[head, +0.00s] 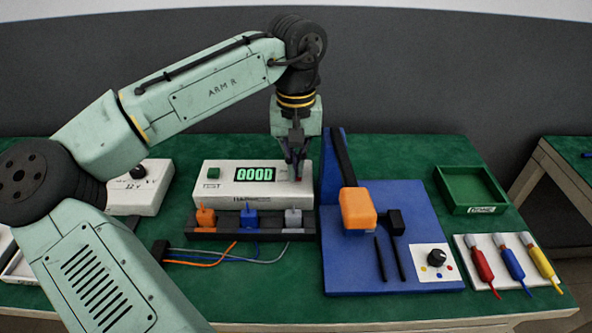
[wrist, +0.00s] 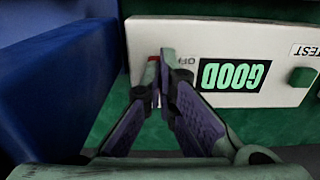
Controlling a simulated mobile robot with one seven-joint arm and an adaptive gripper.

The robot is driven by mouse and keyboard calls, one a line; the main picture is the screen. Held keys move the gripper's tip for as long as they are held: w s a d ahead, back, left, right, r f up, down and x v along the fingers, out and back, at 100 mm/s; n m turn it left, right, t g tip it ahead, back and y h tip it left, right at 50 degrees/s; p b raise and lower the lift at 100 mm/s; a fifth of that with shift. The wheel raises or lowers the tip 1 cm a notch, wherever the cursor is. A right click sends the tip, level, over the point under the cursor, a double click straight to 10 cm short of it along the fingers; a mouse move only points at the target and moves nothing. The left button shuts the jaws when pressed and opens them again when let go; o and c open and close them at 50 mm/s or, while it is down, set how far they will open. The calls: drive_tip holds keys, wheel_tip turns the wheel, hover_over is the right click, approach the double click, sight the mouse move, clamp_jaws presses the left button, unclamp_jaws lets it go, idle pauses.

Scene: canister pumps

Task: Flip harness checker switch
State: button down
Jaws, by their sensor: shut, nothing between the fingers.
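The harness checker (head: 223,190) is a white box on the green table; it also shows in the wrist view (wrist: 215,36). Its display (head: 255,174) is lit green and reads GOOD. A green button (head: 211,171) by a TEST label is at its left. My gripper (head: 297,172) is shut and empty, pointing down at the checker's right end. In the wrist view the fingertips (wrist: 162,66) are beside a small red part (wrist: 153,60), seemingly the switch, near a label that appears to read OFF. The fingers hide most of it, so its position and any contact cannot be told.
A black holder with orange, blue and grey connectors (head: 249,217) stands in front of the checker. A blue stand (head: 330,262) with an orange head (head: 357,207) is close on the right. A green tray (head: 470,209) and colored wired parts (head: 511,257) are farther right.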

drive_tip(key=shift+f, duration=0.25)
wheel_tip(320, 180, up, 7)
drive_tip(key=p, duration=0.7)
idle(0.6)
